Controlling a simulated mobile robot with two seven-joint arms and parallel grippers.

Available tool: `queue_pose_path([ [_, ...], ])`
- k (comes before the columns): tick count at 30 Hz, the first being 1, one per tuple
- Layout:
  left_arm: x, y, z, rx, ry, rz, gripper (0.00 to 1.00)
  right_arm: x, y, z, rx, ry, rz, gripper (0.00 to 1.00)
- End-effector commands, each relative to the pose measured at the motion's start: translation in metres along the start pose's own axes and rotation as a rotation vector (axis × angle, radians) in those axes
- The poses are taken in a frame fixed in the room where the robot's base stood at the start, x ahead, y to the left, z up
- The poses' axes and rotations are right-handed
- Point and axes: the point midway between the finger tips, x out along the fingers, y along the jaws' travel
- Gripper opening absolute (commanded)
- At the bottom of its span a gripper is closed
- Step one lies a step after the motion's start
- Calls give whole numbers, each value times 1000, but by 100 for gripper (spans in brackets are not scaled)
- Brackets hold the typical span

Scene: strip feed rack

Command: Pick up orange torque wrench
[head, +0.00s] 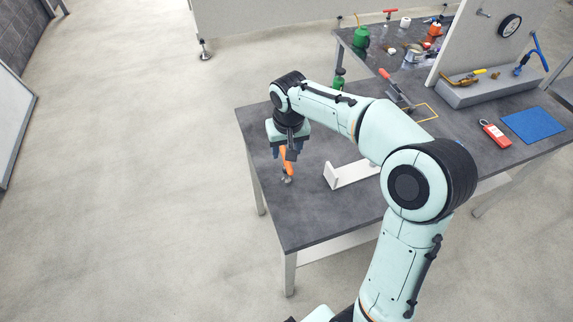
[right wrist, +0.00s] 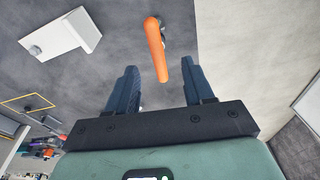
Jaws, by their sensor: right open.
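The orange torque wrench (head: 287,165) lies on the dark grey table top near its left end, its orange handle partly hidden under my right gripper (head: 285,153). In the right wrist view the orange handle (right wrist: 156,45) reaches down between the two blue fingers of my right gripper (right wrist: 162,74). The fingers are open, with a gap on both sides of the handle, and hold nothing. I cannot tell how far above the table the fingertips are. My left gripper is in neither view.
A white angled bracket (head: 350,174) stands right of the wrench on the dark table (head: 300,222). A red-handled tool (head: 385,75), a red device (head: 495,133) and a blue mat (head: 533,124) lie farther right. The table's front left is clear.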

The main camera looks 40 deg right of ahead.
Motion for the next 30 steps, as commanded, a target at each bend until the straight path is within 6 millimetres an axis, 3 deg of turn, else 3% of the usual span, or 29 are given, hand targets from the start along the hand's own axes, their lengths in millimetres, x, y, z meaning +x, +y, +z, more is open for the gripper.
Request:
queue_pose_path([
  [3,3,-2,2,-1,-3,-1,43,24,1,1,1,-4,2,52],
  [11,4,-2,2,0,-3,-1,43,44,1,0,1,-2,1,52],
  [21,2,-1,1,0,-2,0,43,89,3,1,0,-2,1,52],
  [29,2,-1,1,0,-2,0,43,92,3,1,0,0,0,52],
  [30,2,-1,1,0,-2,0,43,92,3,1,0,0,0,46],
])
